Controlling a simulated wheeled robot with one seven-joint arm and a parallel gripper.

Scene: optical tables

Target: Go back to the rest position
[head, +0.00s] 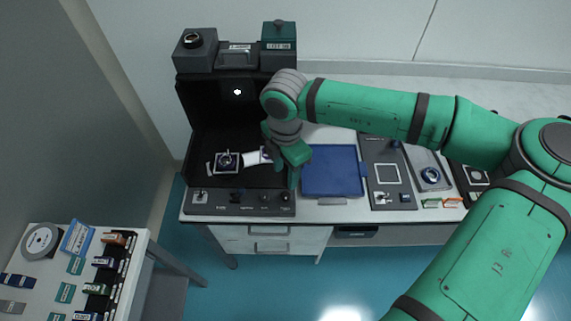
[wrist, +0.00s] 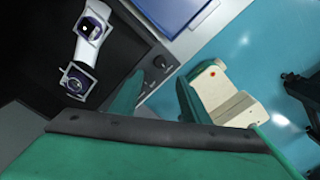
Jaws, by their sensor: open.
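My gripper (head: 283,172) points down over the right part of the black station on the table, left of the blue mat. In the wrist view its two green fingers stand apart, with nothing visible between them (wrist: 158,100). My green arm reaches in from the right. Left of the gripper, a small square mount with a round part (head: 227,161) stands on the black floor. A white piece (head: 257,156) lies beside it, partly hidden by the gripper. In the wrist view two square mounts with round lenses show, one on a white base (wrist: 89,28) and one nearer (wrist: 76,80).
The black station's front panel (head: 225,197) carries several knobs. The blue mat (head: 332,172) looks bare. Right of it are a grey panel with a white square outline (head: 387,173) and a tray with a round part (head: 430,176). A side table (head: 140,240) with labelled items stands lower left.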

